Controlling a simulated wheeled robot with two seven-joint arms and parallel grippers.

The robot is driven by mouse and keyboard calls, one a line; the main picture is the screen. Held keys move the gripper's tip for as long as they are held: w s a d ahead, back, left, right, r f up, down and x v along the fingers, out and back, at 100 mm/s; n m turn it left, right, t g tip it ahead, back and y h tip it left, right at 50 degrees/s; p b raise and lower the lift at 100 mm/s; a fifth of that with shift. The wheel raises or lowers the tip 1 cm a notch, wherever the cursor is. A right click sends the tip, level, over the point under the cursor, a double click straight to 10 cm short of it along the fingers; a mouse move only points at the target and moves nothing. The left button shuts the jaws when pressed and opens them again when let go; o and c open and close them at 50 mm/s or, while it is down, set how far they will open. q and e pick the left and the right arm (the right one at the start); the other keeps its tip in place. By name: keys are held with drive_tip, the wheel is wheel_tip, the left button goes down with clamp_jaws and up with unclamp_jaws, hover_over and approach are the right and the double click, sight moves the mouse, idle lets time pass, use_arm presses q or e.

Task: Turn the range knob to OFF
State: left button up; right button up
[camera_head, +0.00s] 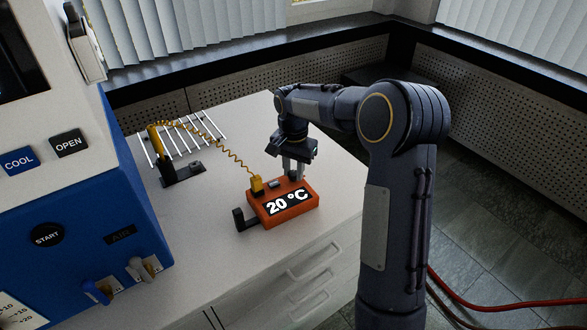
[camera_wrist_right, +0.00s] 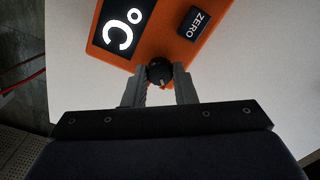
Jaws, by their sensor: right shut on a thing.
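The orange meter (camera_head: 284,203) lies on the white counter with its display reading 20 °C. In the right wrist view its orange case (camera_wrist_right: 167,40) fills the top middle, with a dark ZERO button. The range knob (camera_wrist_right: 159,72) is a small black round knob with a light mark, at the near edge of the case. My right gripper (camera_wrist_right: 160,84) is shut on the knob, one grey finger on each side. In the head view the right gripper (camera_head: 293,168) reaches down onto the meter's far right corner. The knob's setting labels cannot be read. My left gripper is not in view.
A coiled yellow cord runs from the meter's yellow plug (camera_head: 256,185) to a yellow-handled probe (camera_head: 155,140) in a black stand. A white wire rack (camera_head: 195,135) lies behind. A blue and white machine (camera_head: 85,210) stands at the left. The counter's right edge is near the meter.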

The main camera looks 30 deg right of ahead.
sight(293, 173)
drive_tip(key=shift+n, duration=0.3)
drive_tip(key=n+p, duration=0.2)
drive_tip(key=n, duration=0.1)
drive_tip(key=shift+r+n, duration=0.1)
drive_tip(key=shift+n, duration=0.2)
drive_tip(key=shift+n+p, duration=0.6)
drive_tip(key=shift+n, duration=1.7)
drive_tip(key=o, duration=1)
drive_tip(key=shift+r, duration=3.8)
